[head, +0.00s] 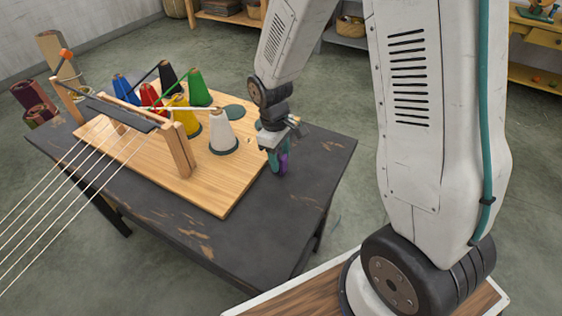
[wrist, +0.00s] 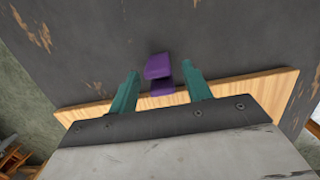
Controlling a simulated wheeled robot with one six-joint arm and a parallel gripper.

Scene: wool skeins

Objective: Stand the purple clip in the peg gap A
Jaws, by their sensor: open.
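The purple clip (wrist: 158,68) shows in the wrist view between the two teal fingers of my gripper (wrist: 164,74), with a visible gap on each side. The fingers are open and stand apart from it. In the head view the purple clip (head: 284,163) shows partly behind the fingers of my gripper (head: 277,160), over the dark table just right of the wooden board. I cannot tell whether the clip rests on the table. No marking for peg gap A can be read.
On the wooden board (head: 205,195) stand several coloured yarn cones, including a white cone (head: 222,133) and a green cone (head: 198,90), near a bare green disc (head: 234,112). A wooden frame (head: 180,150) with stretched threads is at left. The dark table (head: 250,240) is clear in front.

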